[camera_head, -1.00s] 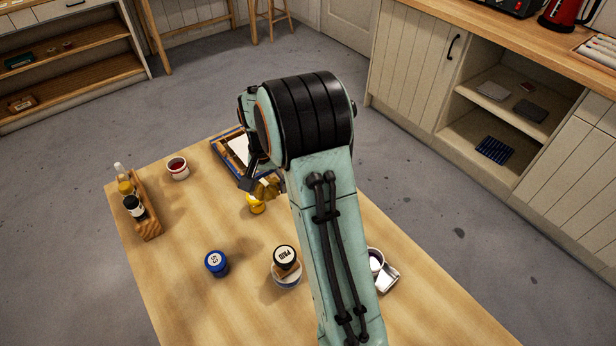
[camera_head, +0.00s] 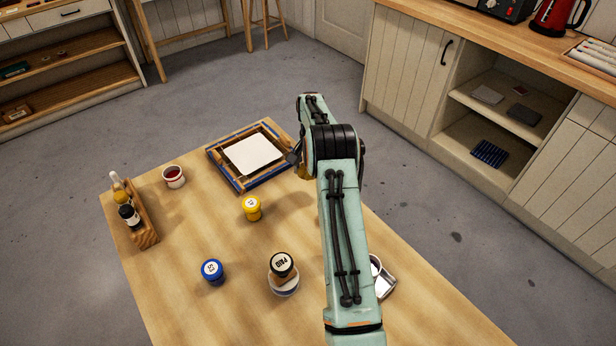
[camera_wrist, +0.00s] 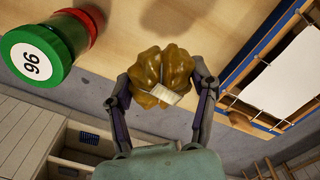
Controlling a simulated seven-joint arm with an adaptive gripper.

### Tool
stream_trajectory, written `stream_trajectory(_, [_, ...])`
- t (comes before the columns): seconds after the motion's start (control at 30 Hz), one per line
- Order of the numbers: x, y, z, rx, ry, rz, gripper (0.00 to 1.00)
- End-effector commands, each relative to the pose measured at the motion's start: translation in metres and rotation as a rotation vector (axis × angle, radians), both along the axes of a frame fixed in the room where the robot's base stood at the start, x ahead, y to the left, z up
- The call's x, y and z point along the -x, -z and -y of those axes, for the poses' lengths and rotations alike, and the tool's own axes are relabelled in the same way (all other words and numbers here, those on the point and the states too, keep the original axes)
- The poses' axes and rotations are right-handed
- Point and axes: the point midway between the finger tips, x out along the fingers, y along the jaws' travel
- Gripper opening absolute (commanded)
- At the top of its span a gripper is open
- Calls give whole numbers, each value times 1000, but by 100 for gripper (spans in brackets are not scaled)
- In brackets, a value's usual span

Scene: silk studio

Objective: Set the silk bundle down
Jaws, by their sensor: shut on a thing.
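The silk bundle (camera_wrist: 160,72) is a mustard-gold, lumpy cloth bundle with a pale tag or band, seen in the wrist view. My gripper (camera_wrist: 160,85) is shut on it, with one finger on each side. In the head view only a small gold-brown part of the bundle (camera_head: 302,172) shows beside my arm, at the table's right edge near the framed white sheet. My arm hides the rest of it. The wooden table (camera_head: 180,290) lies beneath; the gap between bundle and tabletop cannot be told.
The wooden frame (camera_head: 222,168) with a white sheet is left of my gripper. A yellow jar (camera_head: 252,208), blue jar (camera_head: 213,271) and red cup (camera_head: 174,176) stand apart.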

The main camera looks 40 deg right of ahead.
Motion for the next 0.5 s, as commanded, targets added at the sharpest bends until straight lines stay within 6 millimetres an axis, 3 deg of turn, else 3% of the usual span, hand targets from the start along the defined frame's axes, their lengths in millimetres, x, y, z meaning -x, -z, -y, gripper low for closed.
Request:
stream_trajectory(0.13, [-16,24,9,0,-1,0,24])
stream_trajectory(0.5, [-28,41,17,1,0,1,24])
